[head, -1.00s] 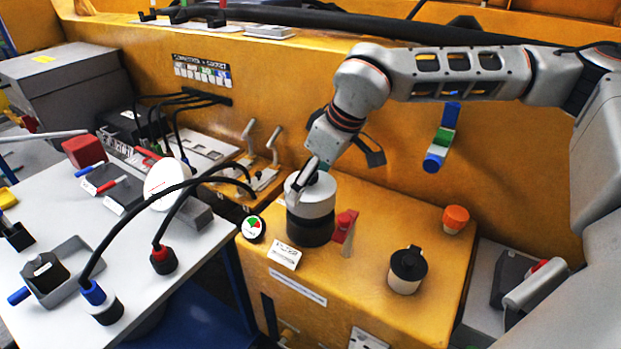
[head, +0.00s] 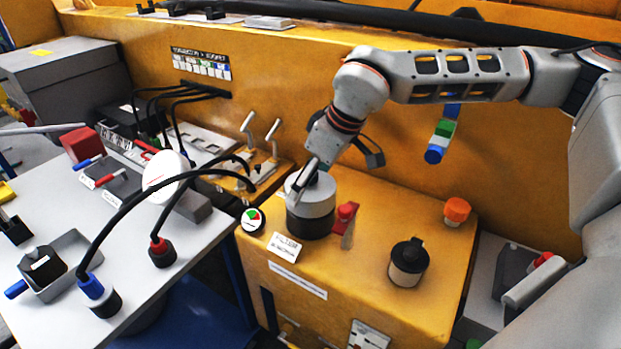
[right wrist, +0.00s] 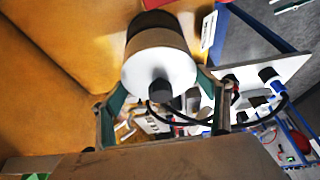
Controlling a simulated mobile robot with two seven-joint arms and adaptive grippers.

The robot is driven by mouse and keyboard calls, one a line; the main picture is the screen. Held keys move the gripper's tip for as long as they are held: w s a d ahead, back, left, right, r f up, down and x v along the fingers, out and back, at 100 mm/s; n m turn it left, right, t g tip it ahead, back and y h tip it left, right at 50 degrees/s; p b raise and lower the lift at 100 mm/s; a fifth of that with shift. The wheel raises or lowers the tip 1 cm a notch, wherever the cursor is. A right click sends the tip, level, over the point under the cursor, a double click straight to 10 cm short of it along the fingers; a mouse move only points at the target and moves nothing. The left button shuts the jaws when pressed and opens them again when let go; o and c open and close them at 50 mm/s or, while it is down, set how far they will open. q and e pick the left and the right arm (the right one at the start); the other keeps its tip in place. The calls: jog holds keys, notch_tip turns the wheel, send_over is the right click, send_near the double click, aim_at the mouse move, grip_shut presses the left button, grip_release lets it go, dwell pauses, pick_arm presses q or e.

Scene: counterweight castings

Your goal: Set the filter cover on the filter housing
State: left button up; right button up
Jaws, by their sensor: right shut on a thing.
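The filter cover (head: 311,192) is a light grey, round cap, above the dark cylindrical filter housing (head: 310,224) on the yellow machine block. In the head view they line up and no clear gap shows between them. My right gripper (head: 304,180) comes down from above and is shut on the cover. In the right wrist view, my right gripper's (right wrist: 163,95) fingers lie on either side of the cover's (right wrist: 150,68) pale face, with its dark knob between them. The dark housing (right wrist: 150,20) shows behind the cover. Full seating cannot be told. My left gripper is not in view.
A red-handled part (head: 346,214) stands close right of the housing. A round gauge (head: 252,220) and a label plate (head: 284,247) are to its left and front. A black-capped jar (head: 408,263) and orange cap (head: 457,211) stand further right. Cables arch over the white table (head: 190,262).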

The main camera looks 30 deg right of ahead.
aim_at(323, 189)
jog(key=shift+f, duration=0.15)
jog(key=o, duration=1.4)
jog(key=shift+v, duration=3.45)
jog(key=shift+s+r, duration=0.1)
jog(key=shift+r, duration=0.2)
